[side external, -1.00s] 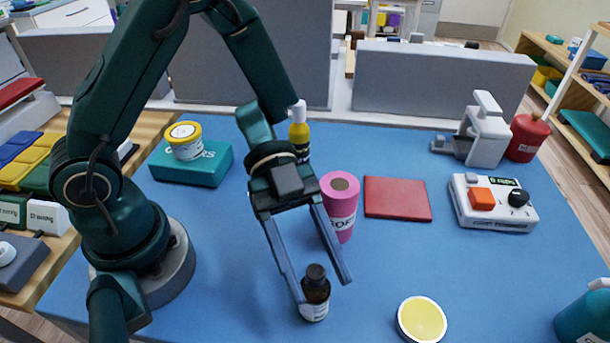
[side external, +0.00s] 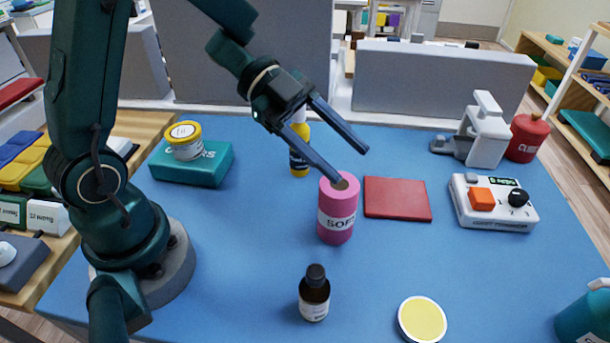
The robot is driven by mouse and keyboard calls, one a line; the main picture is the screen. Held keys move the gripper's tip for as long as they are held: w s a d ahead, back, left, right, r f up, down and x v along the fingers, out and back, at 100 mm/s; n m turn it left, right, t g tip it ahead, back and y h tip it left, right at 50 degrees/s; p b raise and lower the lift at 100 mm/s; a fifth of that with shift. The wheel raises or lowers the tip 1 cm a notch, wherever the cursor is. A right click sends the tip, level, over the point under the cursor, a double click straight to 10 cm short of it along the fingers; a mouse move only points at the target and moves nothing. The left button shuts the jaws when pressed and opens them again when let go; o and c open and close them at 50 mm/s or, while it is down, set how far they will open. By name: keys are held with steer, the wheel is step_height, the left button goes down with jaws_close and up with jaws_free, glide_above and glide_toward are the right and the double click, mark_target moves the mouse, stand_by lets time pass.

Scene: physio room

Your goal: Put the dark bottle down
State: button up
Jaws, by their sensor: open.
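The dark bottle (side external: 314,295) is a small brown bottle with a black cap and a white label. It stands upright on the blue table top (side external: 250,270) near the front middle. My gripper (side external: 354,167) is open and empty. It is up and behind the bottle, clear of it, with its fingers pointing down and to the right. In the picture the fingers overlap the top of the pink roll (side external: 337,218); I cannot tell if they touch it.
A yellow bottle (side external: 299,150) stands behind my gripper, partly hidden. A red pad (side external: 397,198), a white device (side external: 493,204) and a round yellow-topped tin (side external: 421,320) are to the right. A teal block (side external: 192,165) bears a yellow-lidded jar (side external: 184,140).

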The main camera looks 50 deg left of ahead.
steer(key=w+a+r+n+t+y, duration=0.3)
steer(key=w+r+n+t+y, duration=0.15)
steer(key=w+t, duration=0.25)
steer(key=a+r+n+t+y, duration=0.3)
steer(key=a+r+n+y, duration=0.2)
steer(key=a+n+y, duration=0.25)
steer(key=s+d+f+n+g, duration=0.1)
steer(key=s+f+n+g, duration=0.2)
steer(key=s, duration=0.6)
steer(key=s+d+f+n+g, duration=0.2)
steer(key=s+f+n+g, duration=0.1)
steer(key=s, duration=0.6)
steer(key=shift+s+d+f+n+g, duration=0.2)
steer(key=shift+s+f+n+g, duration=0.2)
steer(key=shift+f+g, duration=0.5)
